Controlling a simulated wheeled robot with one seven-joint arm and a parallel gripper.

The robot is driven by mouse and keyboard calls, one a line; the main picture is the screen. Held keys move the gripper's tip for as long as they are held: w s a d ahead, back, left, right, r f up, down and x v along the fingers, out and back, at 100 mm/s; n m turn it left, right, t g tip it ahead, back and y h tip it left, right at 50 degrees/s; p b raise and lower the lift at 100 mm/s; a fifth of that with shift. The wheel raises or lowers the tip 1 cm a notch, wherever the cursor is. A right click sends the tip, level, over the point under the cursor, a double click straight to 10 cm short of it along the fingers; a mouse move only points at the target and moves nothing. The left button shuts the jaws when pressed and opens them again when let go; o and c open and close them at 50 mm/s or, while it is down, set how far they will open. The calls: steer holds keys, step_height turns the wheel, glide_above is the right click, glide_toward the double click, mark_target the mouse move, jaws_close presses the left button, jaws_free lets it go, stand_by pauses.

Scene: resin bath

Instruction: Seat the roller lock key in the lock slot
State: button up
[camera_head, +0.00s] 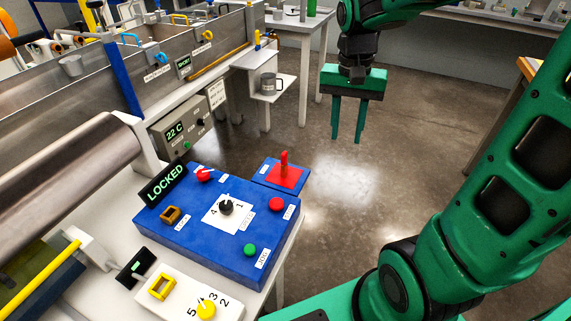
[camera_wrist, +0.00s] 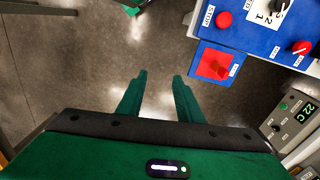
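A red upright peg (camera_head: 284,160), which looks like the key, stands on a red square on a small blue plate (camera_head: 267,173) beside the blue control panel. In the wrist view the red piece (camera_wrist: 212,66) is right of my fingers. The display (camera_head: 163,184) reads LOCKED. My gripper (camera_head: 347,141) is open and empty, fingers pointing down over bare floor, apart from the peg. It also shows in the wrist view (camera_wrist: 159,76).
The blue panel (camera_head: 193,241) carries a black dial, red and green buttons and a red switch. A second panel with a yellow dial (camera_head: 206,309) is in front. A metal roller (camera_head: 65,170) is at left. A mug (camera_head: 269,83) stands on a shelf. The floor below my gripper is clear.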

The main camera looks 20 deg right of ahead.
glide_above(284, 153)
steer(key=f, duration=0.2)
steer(key=shift+m+y, duration=0.3)
steer(key=shift+m, duration=0.2)
steer(key=f, duration=0.2)
steer(key=w+f, duration=0.1)
steer(key=f, duration=0.1)
steer(key=shift+d+f, duration=0.15)
steer(key=shift+f, duration=0.2)
steer(key=f, duration=0.2)
steer(key=s+f, duration=0.1)
steer(key=f, duration=0.2)
steer(key=shift+f, duration=0.45)
jaws_close()
